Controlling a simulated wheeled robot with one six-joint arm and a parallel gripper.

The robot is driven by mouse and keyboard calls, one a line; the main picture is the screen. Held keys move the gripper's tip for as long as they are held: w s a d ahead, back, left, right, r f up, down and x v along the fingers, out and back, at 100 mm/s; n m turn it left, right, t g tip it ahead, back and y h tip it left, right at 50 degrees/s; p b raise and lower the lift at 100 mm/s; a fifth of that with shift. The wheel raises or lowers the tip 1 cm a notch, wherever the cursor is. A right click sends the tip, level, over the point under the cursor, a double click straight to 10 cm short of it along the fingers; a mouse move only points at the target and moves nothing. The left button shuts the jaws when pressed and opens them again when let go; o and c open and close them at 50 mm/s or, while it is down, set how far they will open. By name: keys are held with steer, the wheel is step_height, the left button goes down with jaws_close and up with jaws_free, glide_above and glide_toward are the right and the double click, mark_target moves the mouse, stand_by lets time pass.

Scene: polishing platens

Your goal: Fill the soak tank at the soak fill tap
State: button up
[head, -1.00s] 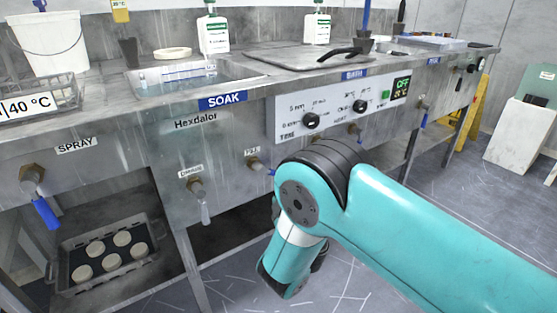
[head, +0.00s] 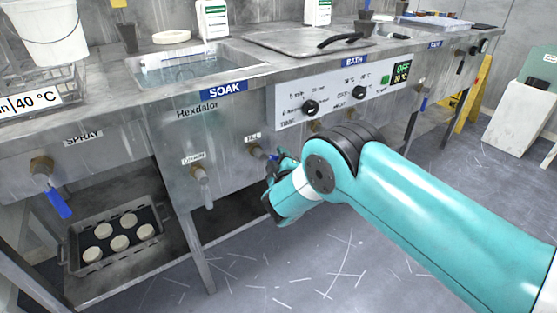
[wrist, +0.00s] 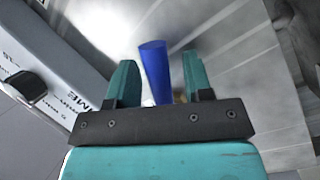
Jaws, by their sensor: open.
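The soak tank (head: 232,74) is a steel basin set in the bench above the blue SOAK label. I cannot tell its water level. Below it on the front panel are the drain tap (head: 201,174) with a grey lever and the fill tap (head: 257,151) on the right. The fill tap's blue lever is mostly hidden by my gripper (head: 275,172) in the head view. In the wrist view, a blue lever (wrist: 154,72) stands between the two teal fingers of my open gripper (wrist: 160,75), with gaps showing on both sides.
A spray tap (head: 45,172) with a blue lever is at the left. The bath control panel (head: 335,95) reads OFF and juts just right of the fill tap. A tray of pale discs (head: 75,265) sits on the low shelf. The floor in front is clear.

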jaws_close()
steer(key=shift+f, duration=0.1)
stand_by(0.3)
steer(key=shift+s+a+f+m+g, duration=0.25)
steer(key=shift+f+m+g, duration=0.15)
steer(key=shift+m, duration=0.6)
steer(key=a+m+g, duration=0.1)
steer(key=m, duration=0.1)
steer(key=s+a+f+m, duration=0.1)
steer(key=s+a+f+m+g, duration=0.1)
steer(key=m, duration=0.1)
steer(key=shift+m+g+y+b, duration=0.3)
steer(key=shift+y+b, duration=0.1)
steer(key=shift+s+a+m+g+y, duration=0.3)
steer(key=shift+s+a+m+g, duration=0.15)
steer(key=shift+m, duration=0.45)
steer(key=shift+w+a, duration=0.1)
